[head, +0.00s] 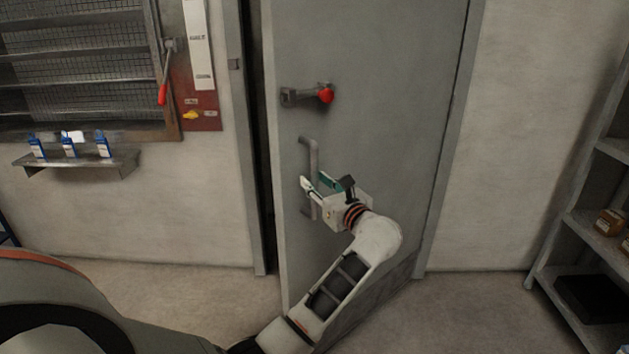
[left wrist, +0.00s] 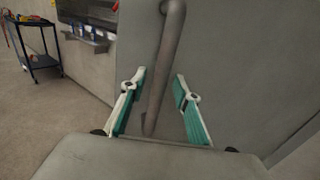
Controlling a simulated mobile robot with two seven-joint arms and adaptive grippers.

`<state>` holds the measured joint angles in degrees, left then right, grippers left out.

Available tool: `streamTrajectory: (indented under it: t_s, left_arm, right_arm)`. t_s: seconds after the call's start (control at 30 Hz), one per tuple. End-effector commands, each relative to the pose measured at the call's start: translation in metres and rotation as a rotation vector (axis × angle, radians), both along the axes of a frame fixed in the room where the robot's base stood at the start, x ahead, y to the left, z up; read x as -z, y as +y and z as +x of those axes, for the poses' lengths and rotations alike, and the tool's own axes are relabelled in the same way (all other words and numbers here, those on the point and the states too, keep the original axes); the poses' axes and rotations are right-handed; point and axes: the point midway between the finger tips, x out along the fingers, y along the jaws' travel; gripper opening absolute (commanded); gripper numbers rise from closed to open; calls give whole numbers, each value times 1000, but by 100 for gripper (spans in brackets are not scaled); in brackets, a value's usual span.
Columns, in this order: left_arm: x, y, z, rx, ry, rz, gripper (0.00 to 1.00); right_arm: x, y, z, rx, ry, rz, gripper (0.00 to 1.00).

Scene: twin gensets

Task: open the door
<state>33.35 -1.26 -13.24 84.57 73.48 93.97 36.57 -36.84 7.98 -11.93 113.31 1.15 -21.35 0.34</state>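The grey door (head: 370,80) stands slightly ajar, with a dark gap along its left edge in the head view. It carries a vertical grey pull handle (head: 312,155) and, above that, a lever latch with a red knob (head: 325,95). My left gripper (head: 318,185) is at the lower part of the pull handle. In the left wrist view the handle (left wrist: 162,70) runs between the two spread green-and-white fingers (left wrist: 160,88), with space on both sides. The gripper is open and not closed on it. My right gripper is not in view.
On the left wall are a louvred panel (head: 75,60), a red-handled lever (head: 164,85) and a small shelf (head: 80,162) with blue-and-white cartons. A metal rack (head: 590,225) stands at the right. The left wrist view shows a dark cart (left wrist: 38,50). Floor before the door looks clear.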

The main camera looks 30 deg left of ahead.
Motion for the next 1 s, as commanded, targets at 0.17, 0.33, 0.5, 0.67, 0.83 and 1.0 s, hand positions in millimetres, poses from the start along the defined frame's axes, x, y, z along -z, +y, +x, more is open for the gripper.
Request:
streamTrajectory:
  t_s: [0.17,0.33,0.5,0.67,0.83,1.0]
  left_arm:
    - [0,10,5,0,1,2,31]
    - [0,11,5,0,2,1,31]
    - [0,11,5,0,2,1,11]
    - [0,11,5,0,0,1,0]
    - [0,10,5,0,1,0,0]
    - [1,10,5,0,1,0,0]
  right_arm:
    - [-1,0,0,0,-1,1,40]
    - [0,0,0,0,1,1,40]
    - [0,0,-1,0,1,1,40]
    - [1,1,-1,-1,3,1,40]
    - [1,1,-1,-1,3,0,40]
    - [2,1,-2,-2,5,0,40]
